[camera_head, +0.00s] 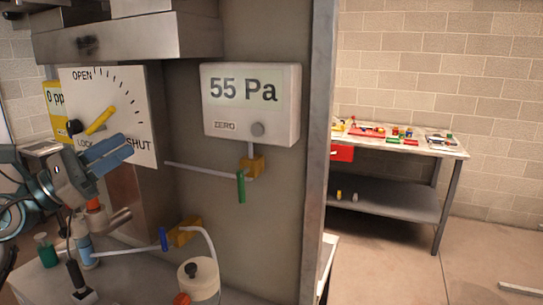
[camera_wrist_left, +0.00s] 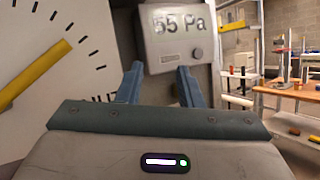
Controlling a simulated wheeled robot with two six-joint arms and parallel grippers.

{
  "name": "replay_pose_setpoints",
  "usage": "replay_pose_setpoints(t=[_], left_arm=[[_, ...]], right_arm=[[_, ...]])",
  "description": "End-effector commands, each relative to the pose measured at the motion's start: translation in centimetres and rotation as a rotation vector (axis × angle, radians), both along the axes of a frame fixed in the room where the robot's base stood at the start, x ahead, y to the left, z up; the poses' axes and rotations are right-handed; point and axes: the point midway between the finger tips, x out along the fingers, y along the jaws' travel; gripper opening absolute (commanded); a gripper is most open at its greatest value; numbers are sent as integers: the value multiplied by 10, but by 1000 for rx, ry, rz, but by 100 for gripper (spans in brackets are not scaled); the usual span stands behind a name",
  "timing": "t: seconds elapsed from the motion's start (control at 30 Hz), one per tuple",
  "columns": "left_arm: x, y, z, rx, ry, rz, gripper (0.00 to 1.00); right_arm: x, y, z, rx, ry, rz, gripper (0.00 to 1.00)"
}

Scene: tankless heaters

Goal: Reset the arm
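My left gripper (camera_head: 122,153) reaches in from the left in the head view, in front of the white dial plate (camera_head: 140,115). Its two blue fingers stand apart in the left wrist view (camera_wrist_left: 160,80), with nothing between them. The yellow lever (camera_head: 100,120) on the dial plate is just above the fingers in the head view and looks clear of them. In the left wrist view the lever (camera_wrist_left: 32,75) lies off to the left. My right gripper is in neither view.
A gauge box (camera_head: 251,105) reading 55 Pa hangs on the grey panel (camera_head: 290,205). Below are a green-handled valve (camera_head: 241,186), a blue-handled valve (camera_head: 163,239) and a white canister (camera_head: 200,280). A workbench (camera_head: 445,150) with small coloured parts stands at the right; floor before it is open.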

Motion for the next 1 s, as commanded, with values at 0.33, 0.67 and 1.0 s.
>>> replay_pose_setpoints(t=[0.33, 0.67, 1.0], left_arm=[[-6, 41, -120, -1238, 466, -119, 33], [-70, 70, -353, -2306, 894, 254, 33], [-203, 24, -497, 2770, -1036, -825, 33]], right_arm=[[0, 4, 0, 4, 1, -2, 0], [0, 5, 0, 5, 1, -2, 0], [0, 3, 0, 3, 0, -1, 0]])
